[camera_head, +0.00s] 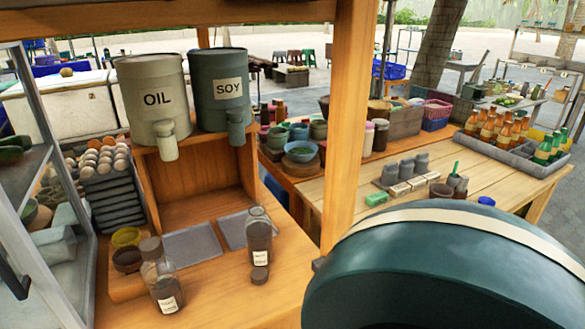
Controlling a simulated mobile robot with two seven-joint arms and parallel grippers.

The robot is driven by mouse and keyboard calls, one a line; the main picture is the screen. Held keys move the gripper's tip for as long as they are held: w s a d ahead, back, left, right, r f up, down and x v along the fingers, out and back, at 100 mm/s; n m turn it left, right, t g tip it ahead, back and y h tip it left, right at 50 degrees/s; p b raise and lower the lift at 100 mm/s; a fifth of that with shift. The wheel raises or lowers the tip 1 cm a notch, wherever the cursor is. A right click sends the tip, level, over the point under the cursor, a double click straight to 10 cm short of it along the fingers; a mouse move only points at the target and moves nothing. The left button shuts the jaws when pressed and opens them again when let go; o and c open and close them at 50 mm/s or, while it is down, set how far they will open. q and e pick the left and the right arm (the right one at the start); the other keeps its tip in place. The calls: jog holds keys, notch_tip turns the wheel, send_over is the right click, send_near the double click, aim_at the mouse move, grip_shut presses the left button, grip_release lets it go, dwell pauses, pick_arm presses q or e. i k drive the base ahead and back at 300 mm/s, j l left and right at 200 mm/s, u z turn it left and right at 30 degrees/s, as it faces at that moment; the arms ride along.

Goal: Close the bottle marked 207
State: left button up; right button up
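Two small glass bottles with dark contents and white labels stand on the wooden counter. The left bottle (160,279) is upright with a brown cap (151,249) on its top. The right bottle (259,232) is upright and its neck looks uncovered. A small brown round piece (260,275), which looks like a cap, is on the counter just in front of it. The label writing is too small to read, so I cannot tell which bottle is marked 207. Neither of my grippers is in view.
OIL (155,98) and SOY (221,92) dispensers stand on a wooden shelf behind the bottles. Small bowls (127,259) and grey trays (192,244) are nearby. A wooden post (346,120) rises right of the bottles. A large dark-teal rounded shape (430,275) blocks the lower right.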

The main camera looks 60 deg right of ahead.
aim_at(258, 225)
jog(key=z, duration=1.6)
